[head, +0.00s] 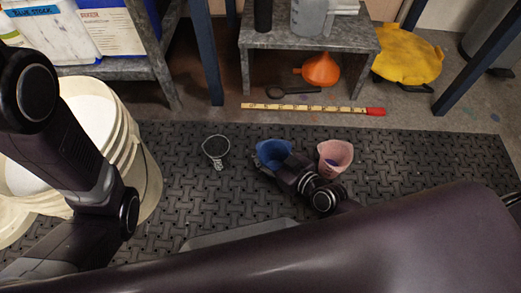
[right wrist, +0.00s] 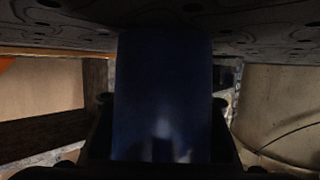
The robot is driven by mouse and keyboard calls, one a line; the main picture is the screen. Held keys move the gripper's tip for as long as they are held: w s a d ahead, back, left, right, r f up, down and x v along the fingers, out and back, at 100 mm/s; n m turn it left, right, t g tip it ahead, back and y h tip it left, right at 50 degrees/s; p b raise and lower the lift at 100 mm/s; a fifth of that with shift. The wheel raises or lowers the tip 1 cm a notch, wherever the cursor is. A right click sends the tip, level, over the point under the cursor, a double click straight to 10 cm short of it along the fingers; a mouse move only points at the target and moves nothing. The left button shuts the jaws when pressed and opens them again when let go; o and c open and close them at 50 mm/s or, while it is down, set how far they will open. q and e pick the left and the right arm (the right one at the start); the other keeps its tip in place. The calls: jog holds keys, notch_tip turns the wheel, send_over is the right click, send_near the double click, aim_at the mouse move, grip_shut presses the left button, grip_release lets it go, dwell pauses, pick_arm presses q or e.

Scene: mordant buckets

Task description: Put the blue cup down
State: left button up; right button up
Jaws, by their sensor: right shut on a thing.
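My right gripper (head: 283,165) is shut on the blue cup from the near right side. In the right wrist view the blue cup (right wrist: 162,95) fills the middle between the fingers (right wrist: 162,125), with the mat close at the top of the picture. The cup looks upright and very near the mat; I cannot tell whether it touches. My left arm crosses the left of the head view, but its gripper is not visible.
The pink cup (head: 335,155) stands just right of my right gripper. White buckets (head: 142,165) stand at the left. A yellow folding ruler (head: 305,109) and an orange funnel (head: 321,69) lie beyond the mat (head: 425,165), whose right part is clear.

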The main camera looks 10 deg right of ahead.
jog(key=shift+f, duration=0.15)
jog(key=o, duration=1.7)
jog(key=shift+c, duration=0.2)
jog(key=shift+b, duration=0.35)
jog(key=shift+s+d+r, duration=0.1)
jog(key=shift+s+r, duration=0.1)
jog(key=p+v, duration=0.8)
jog(key=v, duration=0.3)
jog(key=shift+s+f, duration=0.1)
jog(key=shift+s, duration=0.3)
